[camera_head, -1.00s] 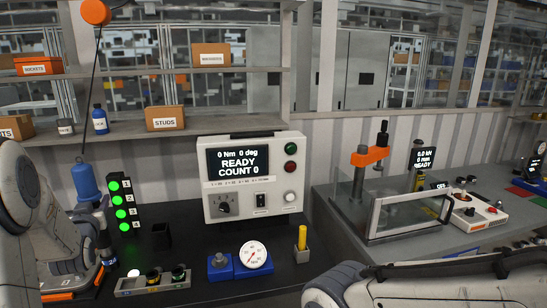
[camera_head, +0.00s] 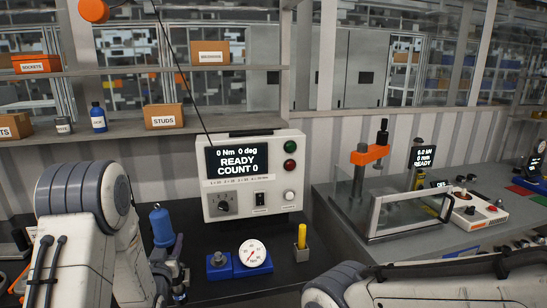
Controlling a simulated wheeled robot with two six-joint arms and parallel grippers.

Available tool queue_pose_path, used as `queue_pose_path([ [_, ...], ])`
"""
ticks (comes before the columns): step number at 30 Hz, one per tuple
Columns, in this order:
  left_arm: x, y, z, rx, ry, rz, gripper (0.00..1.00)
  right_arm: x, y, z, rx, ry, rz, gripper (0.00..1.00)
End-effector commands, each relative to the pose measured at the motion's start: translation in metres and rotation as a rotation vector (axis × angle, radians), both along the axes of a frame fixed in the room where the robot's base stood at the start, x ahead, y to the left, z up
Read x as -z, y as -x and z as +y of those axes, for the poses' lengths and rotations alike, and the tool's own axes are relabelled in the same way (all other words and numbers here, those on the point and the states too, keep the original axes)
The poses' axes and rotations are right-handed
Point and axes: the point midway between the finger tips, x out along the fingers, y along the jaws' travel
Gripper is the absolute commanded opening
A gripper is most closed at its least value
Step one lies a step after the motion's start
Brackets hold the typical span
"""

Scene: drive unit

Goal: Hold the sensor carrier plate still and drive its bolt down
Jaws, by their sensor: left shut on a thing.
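A blue cylindrical power driver (camera_head: 161,226) stands upright at lower left, in front of the controller box. My left gripper (camera_head: 172,265) is shut on its dark lower body; the fingers are small and partly hidden by my left arm. The driver's lower end shows beside the arm, and I cannot tell what lies under it. The controller box (camera_head: 275,210) reads 0 Nm, 0 deg, READY, COUNT 0. I cannot make out the sensor carrier plate or its bolt. My right arm crosses the bottom right, and its gripper is out of view.
A blue block with a white dial gauge (camera_head: 252,253) and a yellow-handled tool in a holder (camera_head: 302,240) stand right of the driver. A press with an orange head (camera_head: 370,155) and clear guard stands on the right bench. Shelves with boxes (camera_head: 164,116) line the back.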

Motion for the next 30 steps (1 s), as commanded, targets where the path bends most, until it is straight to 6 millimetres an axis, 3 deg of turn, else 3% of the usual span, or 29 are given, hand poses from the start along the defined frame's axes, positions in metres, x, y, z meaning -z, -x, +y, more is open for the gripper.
queue_pose_path([
  [1, 0.012, 0.006, -0.02, 0.03, -0.002, 0.005, 0.0, 0.001, 0.0, 0.0, 0.0, 0.0, 0.0, 0.5],
  [3, 0.024, 0.016, -0.043, 0.064, -0.006, 0.005, 0.0, 0.002, 0.0, 0.0, 0.0, 0.0, 0.0, 0.5],
  [10, 0.045, 0.041, -0.089, 0.136, -0.024, 0.002, 0.0, 0.004, 0.0, 0.0, 0.0, 0.0, 0.0, 0.5],
  [15, 0.049, 0.049, -0.099, 0.155, -0.031, 0.0, 0.0, 0.004, 0.0, 0.0, 0.0, 0.0, 0.0, 0.5],
  [30, 0.057, 0.051, -0.099, 0.155, -0.031, -0.001, 0.0, 0.004, 0.0, 0.0, 0.0, 0.0, 0.0, 0.5],
])
